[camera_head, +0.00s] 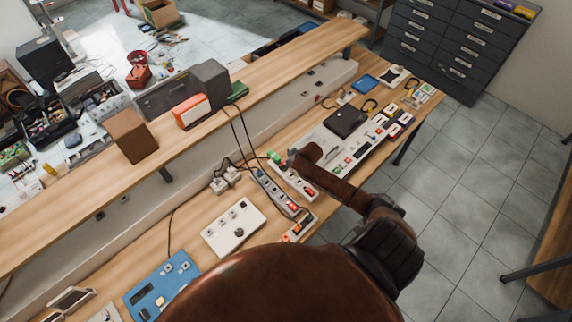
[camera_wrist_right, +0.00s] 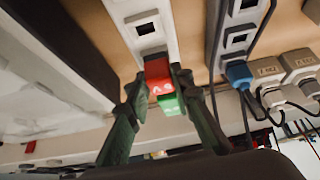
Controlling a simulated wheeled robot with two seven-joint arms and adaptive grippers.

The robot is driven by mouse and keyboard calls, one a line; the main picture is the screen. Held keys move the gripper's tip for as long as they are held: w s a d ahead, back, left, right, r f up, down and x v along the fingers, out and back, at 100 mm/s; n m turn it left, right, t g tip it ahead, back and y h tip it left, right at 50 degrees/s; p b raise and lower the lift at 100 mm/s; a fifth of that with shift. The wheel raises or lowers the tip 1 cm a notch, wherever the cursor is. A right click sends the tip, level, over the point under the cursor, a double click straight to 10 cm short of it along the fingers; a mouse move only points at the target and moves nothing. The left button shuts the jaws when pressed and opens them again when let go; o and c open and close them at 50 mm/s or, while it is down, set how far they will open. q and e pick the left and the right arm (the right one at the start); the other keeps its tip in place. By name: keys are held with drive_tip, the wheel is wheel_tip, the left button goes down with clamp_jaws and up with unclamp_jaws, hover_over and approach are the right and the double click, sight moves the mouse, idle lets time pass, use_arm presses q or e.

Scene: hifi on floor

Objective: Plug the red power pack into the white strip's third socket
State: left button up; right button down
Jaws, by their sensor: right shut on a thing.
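The white strip (camera_wrist_right: 133,12) runs down from the top of the wrist view with empty sockets showing; it also lies on the bench in the head view (camera_head: 283,176). My right gripper (camera_wrist_right: 161,76) is shut on the red power pack (camera_wrist_right: 158,72), one finger on each side. The pack is in line with the strip, at the socket row's lower end in the wrist view; I cannot tell whether it is seated. A green block (camera_wrist_right: 172,104) shows just beyond it. In the head view my right gripper (camera_head: 295,160) hides most of the pack. My left gripper is out of view.
A grey strip (camera_wrist_right: 222,48) with a blue plug (camera_wrist_right: 238,75) and cables runs close beside the white one. Pale adapters (camera_wrist_right: 268,72) stand beyond it. A white panel with a knob (camera_head: 234,228) and a dark box (camera_head: 345,120) lie on either side. A raised shelf (camera_head: 290,75) runs behind.

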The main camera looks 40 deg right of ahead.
drive_tip(key=c, duration=1.6)
unclamp_jaws()
drive_tip(key=shift+r, duration=0.1)
drive_tip(key=w+p+v, duration=0.1)
drive_tip(key=p+v, duration=0.1)
drive_tip(key=v, duration=0.3)
drive_tip(key=r+p+v, duration=0.1)
drive_tip(key=p+v, duration=0.1)
drive_tip(key=v, duration=0.4)
drive_tip(key=w+p+v, duration=0.1)
drive_tip(key=p+v, duration=0.1)
drive_tip(key=v, duration=0.4)
drive_tip(key=shift+w+a+r, duration=0.1)
drive_tip(key=shift+w+r, duration=0.2)
drive_tip(key=shift+w, duration=0.1)
